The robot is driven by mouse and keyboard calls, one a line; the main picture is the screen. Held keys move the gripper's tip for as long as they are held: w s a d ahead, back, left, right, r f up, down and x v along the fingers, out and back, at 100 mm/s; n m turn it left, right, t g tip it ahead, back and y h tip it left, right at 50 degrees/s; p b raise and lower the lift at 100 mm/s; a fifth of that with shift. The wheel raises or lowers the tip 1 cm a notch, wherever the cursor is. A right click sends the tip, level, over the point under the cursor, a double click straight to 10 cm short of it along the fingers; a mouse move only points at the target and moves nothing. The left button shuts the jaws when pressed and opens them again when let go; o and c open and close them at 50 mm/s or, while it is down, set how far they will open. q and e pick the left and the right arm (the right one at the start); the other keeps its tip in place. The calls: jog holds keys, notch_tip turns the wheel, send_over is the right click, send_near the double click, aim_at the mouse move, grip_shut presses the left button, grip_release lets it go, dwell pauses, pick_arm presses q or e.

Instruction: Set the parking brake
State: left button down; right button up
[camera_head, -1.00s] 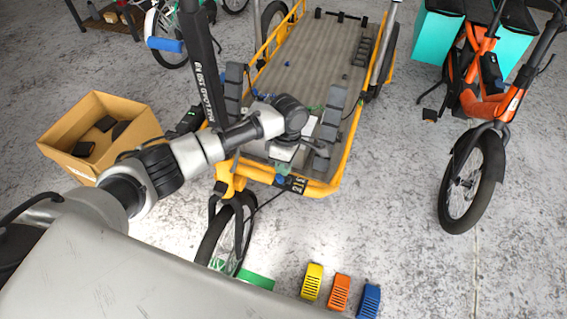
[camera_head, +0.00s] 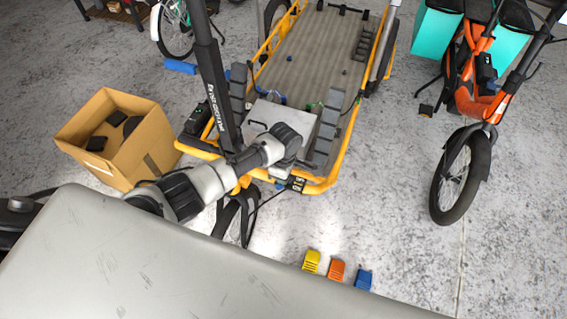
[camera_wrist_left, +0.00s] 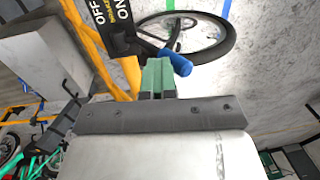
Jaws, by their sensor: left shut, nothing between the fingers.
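The yellow cargo bike (camera_head: 345,165) stands ahead of me with its flat bed. At its front edge is a black OFF/ON brake plate (camera_wrist_left: 112,22), which shows small in the head view (camera_head: 296,184). A lever with a blue grip (camera_wrist_left: 177,62) sticks out beside the plate; a bit of blue also shows near the plate in the head view (camera_head: 279,186). My left gripper (camera_wrist_left: 158,76) has green fingers, shut and empty, right beside the blue grip. I cannot tell if they touch. In the head view my own wrist hides the fingers. My right gripper is not in view.
An open cardboard box (camera_head: 150,150) with dark items stands at the left. An orange bike (camera_head: 465,150) stands at the right. Yellow, orange (camera_head: 336,270) and blue blocks lie on the floor in front. The concrete floor between the bikes is clear.

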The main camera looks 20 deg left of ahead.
aim_at(278, 187)
pick_arm(q)
jog(key=s+t+p, duration=0.1)
jog(key=p, duration=0.2)
jog(key=shift+s+f+t, duration=0.15)
jog(key=shift+s+t, duration=0.25)
jog(key=shift+s+f+t+p, duration=0.35)
jog(key=shift+s+t+p, duration=0.1)
jog(key=shift+t+p, duration=0.35)
jog(key=s+f+t, duration=0.1)
jog(key=f+t, duration=0.1)
jog(key=shift+s+a+t, duration=0.1)
jog(key=shift+s+t, duration=0.05)
jog(key=shift+t, duration=0.15)
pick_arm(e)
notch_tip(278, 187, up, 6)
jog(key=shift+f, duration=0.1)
pick_arm(q)
jog(key=shift+w+r, duration=0.15)
jog(key=shift+w, duration=0.65)
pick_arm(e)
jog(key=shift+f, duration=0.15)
